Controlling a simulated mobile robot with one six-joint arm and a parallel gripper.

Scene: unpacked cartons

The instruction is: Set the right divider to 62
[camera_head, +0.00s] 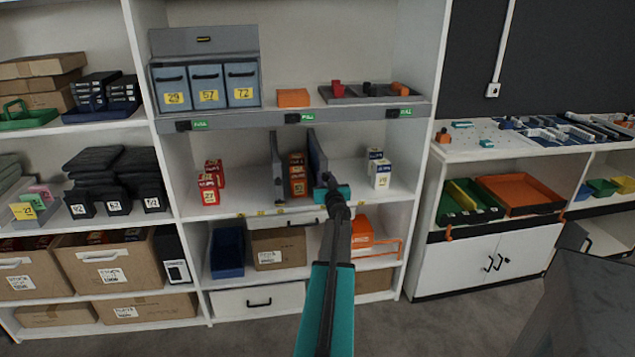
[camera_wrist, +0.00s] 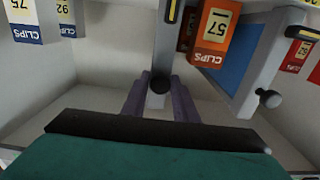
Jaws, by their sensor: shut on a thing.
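The right divider (camera_head: 317,154) is an upright grey-blue panel on the middle shelf, between orange boxes and white-and-blue boxes. In the wrist view, which looks upside down, the divider (camera_wrist: 166,42) shows edge-on with a dark round knob (camera_wrist: 160,84) at its front. My gripper (camera_head: 328,182) is at its front edge; in the wrist view the gripper's fingers (camera_wrist: 159,92) are closed around the knob. The left divider (camera_head: 277,168) stands left of the orange boxes. Small yellow labels (camera_head: 262,212) sit on the shelf edge; their numbers are too small to read.
Orange boxes (camera_head: 297,176) stand between the dividers; one reads 57 in the wrist view (camera_wrist: 214,36). White-and-blue boxes (camera_head: 380,172) stand to the right, with bare shelf before them. Red boxes (camera_head: 210,184) stand at the left. A grey shelf with bins (camera_head: 205,88) is above.

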